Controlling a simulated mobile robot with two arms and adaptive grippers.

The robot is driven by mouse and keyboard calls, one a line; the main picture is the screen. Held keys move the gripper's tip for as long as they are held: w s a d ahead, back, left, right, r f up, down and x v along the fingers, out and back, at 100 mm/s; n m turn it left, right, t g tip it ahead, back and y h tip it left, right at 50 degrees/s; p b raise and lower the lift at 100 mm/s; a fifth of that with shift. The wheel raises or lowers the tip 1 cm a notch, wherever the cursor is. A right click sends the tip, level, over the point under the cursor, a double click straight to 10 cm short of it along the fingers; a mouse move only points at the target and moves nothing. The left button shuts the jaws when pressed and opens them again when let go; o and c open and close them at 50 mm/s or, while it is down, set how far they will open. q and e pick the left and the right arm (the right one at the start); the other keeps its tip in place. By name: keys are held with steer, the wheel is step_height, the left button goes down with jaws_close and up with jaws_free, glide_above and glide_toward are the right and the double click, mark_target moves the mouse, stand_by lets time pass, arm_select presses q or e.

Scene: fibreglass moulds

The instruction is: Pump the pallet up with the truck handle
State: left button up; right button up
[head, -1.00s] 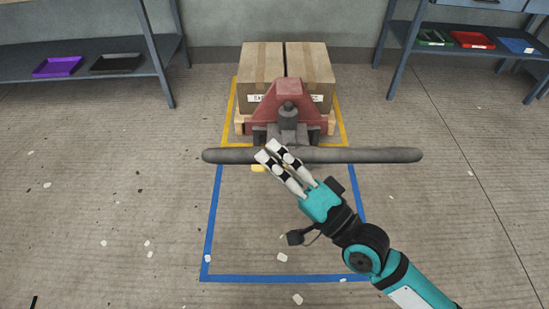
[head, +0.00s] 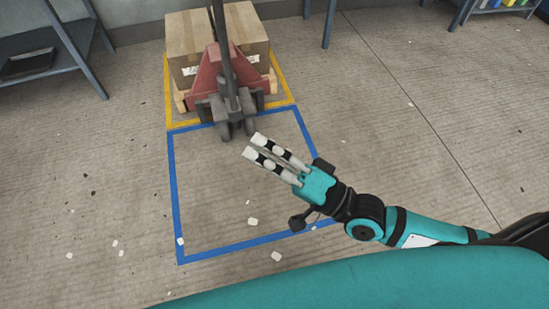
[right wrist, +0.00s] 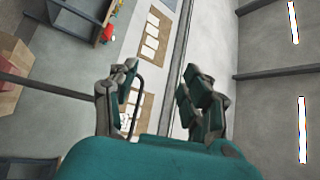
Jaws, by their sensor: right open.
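The red pallet truck (head: 208,72) stands at the upper left of the head view. Its dark handle (head: 219,38) rises steeply and leaves the top edge, so its grip bar is hidden. The wooden pallet (head: 181,103) shows in part under two cardboard boxes (head: 243,27); its height off the floor is hard to tell. My right gripper (head: 254,146) is open and empty, in front of and to the right of the truck's wheels in the picture, apart from the handle. Its open fingers (right wrist: 160,72) also show in the right wrist view, with nothing between them. My left gripper is not in view.
Yellow tape (head: 285,88) surrounds the pallet, and blue tape (head: 174,190) marks an area before it. A shelf (head: 40,68) stands at left and another at upper right. The floor (head: 400,130) between is free, with small pale scraps.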

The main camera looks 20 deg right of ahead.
steer(key=shift+v, duration=1.5)
